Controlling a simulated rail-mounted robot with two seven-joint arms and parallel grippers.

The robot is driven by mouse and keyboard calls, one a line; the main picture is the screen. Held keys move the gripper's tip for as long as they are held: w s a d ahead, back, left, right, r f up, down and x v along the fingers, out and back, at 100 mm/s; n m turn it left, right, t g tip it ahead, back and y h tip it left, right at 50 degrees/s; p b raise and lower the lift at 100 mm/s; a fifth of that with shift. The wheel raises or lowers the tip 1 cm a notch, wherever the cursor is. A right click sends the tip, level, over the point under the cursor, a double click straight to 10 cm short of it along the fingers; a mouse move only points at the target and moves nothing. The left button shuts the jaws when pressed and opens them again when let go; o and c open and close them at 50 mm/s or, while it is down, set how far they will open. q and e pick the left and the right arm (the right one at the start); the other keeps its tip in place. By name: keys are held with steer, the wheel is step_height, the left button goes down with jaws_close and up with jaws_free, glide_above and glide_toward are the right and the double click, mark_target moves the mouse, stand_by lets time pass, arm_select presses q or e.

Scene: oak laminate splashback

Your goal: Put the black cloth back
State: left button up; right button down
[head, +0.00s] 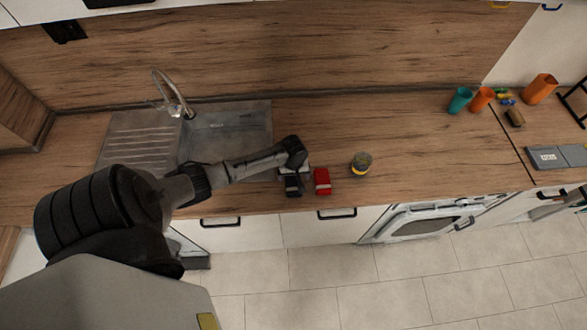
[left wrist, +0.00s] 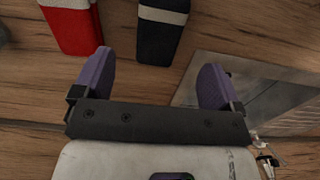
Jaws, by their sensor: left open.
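The black cloth (head: 293,189), folded with a pale stripe, lies on the wooden counter just right of the sink. In the left wrist view the black cloth (left wrist: 160,40) lies beyond the fingertips, between their lines. My left gripper (left wrist: 155,75) is open, with two purple fingers spread and nothing between them. In the head view my left gripper (head: 293,173) is over the counter at the cloth's far end, its fingers mostly hidden. My right gripper is not in view.
A red folded cloth (head: 322,181) lies right beside the black one, also in the left wrist view (left wrist: 73,24). A round can (head: 361,165) stands farther right. The sink (head: 228,130) is left. Cups (head: 460,100) stand far right; the counter between is clear.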

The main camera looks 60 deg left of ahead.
arm_select(q)
steer(key=s+d+r+m+t, duration=0.1)
steer(key=s+d+r+m, duration=0.1)
steer(key=s+d+m, duration=0.35)
steer(key=s+d+r+m, duration=0.3)
steer(key=d, duration=0.6)
steer(key=s+d+r+m+t, duration=0.2)
steer(key=s+d+r+m, duration=0.4)
steer(key=s+d+r, duration=0.2)
step_height(320, 180, up, 3)
steer(key=shift+s+d+f+m+t, duration=0.2)
steer(key=shift+s+d+m+t, duration=0.1)
steer(key=shift+s+m, duration=0.1)
steer(key=shift+s+a, duration=0.1)
